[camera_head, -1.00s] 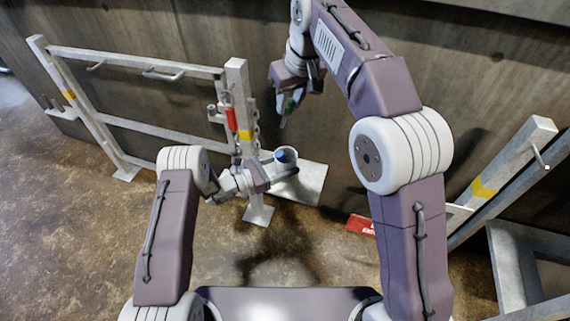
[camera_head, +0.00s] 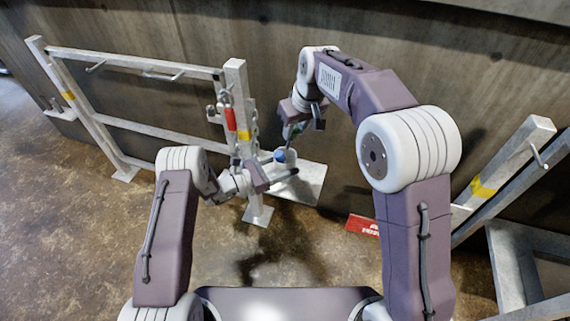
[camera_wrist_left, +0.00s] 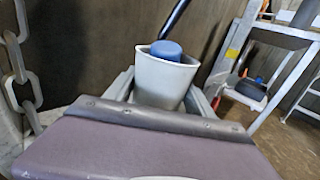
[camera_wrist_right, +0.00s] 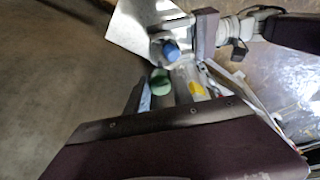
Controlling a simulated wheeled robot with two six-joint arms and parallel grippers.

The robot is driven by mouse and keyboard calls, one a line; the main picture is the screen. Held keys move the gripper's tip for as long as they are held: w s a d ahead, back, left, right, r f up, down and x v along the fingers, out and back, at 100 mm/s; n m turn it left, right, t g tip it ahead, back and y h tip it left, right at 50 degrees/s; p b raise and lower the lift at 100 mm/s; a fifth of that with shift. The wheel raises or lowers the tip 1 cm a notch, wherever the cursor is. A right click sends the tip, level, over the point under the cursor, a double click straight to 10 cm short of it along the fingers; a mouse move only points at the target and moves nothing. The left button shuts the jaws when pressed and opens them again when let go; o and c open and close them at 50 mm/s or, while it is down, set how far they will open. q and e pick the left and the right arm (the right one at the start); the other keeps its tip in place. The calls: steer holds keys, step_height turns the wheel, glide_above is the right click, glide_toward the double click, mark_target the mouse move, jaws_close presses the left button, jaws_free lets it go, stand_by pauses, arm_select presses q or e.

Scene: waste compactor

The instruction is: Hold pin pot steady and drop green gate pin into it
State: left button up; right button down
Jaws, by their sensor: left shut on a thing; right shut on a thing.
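The pin pot (camera_head: 291,158) is a pale grey cup beside the gate post, with a blue-topped pin (camera_head: 280,155) in it. In the left wrist view the pot (camera_wrist_left: 160,82) stands between the fingers of my left gripper (camera_wrist_left: 158,95), which is shut on it. In the head view my left gripper (camera_head: 277,180) is at the pot's near side. My right gripper (camera_head: 293,128) is shut on the green gate pin (camera_wrist_right: 160,84) and holds it above and beside the pot. The pin's lower end is hard to make out. The pot (camera_wrist_right: 160,42) also shows in the right wrist view.
A metal gate frame (camera_head: 237,110) with a red-handled part (camera_head: 231,119) stands left of the pot. A pale plate (camera_head: 312,186) lies beneath it. A red sign (camera_head: 362,225) lies on the floor at right. A concrete wall (camera_head: 400,60) is behind.

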steer(key=shift+d+f, duration=0.1)
steer(key=shift+f, duration=2.85)
steer(key=c, duration=1)
jaws_free()
steer(key=shift+c, duration=0.2)
steer(key=v, duration=1.2)
